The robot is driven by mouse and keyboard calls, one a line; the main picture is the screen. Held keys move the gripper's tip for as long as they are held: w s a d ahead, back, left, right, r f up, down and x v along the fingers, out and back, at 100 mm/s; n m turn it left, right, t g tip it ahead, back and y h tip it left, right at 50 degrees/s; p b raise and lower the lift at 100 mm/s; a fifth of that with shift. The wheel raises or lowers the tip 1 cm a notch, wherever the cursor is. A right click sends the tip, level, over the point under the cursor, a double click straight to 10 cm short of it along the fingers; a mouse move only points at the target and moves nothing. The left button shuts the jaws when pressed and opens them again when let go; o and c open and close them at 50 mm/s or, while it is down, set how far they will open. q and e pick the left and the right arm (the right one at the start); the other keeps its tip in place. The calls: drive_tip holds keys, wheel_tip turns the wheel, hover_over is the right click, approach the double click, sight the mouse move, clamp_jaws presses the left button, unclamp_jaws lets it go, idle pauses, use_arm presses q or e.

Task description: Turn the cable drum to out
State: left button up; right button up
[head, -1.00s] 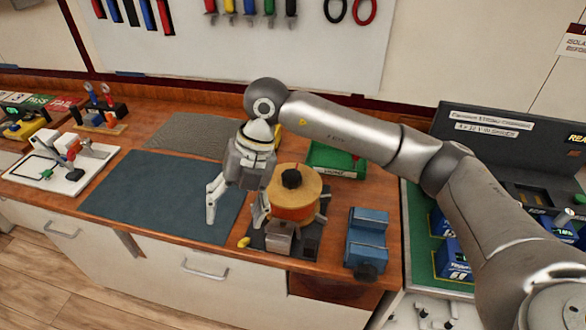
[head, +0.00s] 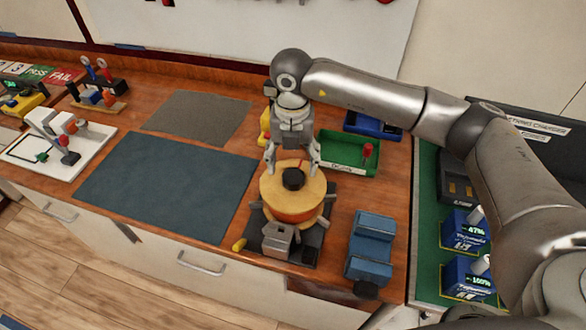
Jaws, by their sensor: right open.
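The cable drum (head: 298,212) is a tan disc with an orange-red winding and a black knob (head: 293,178) on top. It sits on a dark base (head: 312,246) with a grey metal block (head: 279,238) at its front. A yellow-tipped piece (head: 239,244) sticks out at the base's left. My right gripper (head: 292,167) points down at the drum's far side, its fingers open and spread either side of the knob in this view. Whether they touch the drum cannot be told. I see no out mark on the drum. My left gripper is not in view.
A blue vise-like block (head: 370,248) stands right of the drum. A green tray (head: 345,152) and a blue tray (head: 372,126) lie behind it. A dark mat (head: 165,185) to the left is bare. Chargers with blue batteries (head: 465,232) stand at the far right.

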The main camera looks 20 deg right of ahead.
sight(294, 175)
drive_tip(key=f, duration=0.1)
drive_tip(key=f+p, duration=0.1)
drive_tip(key=f, duration=0.1)
drive_tip(key=shift+w+d+f, duration=0.1)
drive_tip(key=shift+w+d, duration=0.05)
drive_tip(key=shift+d, duration=0.05)
wheel_tip(294, 175, down, 2)
drive_tip(key=shift+f, duration=0.2)
drive_tip(key=shift+w, duration=0.1)
drive_tip(key=shift+c, duration=0.8)
drive_tip(key=c, duration=1.3)
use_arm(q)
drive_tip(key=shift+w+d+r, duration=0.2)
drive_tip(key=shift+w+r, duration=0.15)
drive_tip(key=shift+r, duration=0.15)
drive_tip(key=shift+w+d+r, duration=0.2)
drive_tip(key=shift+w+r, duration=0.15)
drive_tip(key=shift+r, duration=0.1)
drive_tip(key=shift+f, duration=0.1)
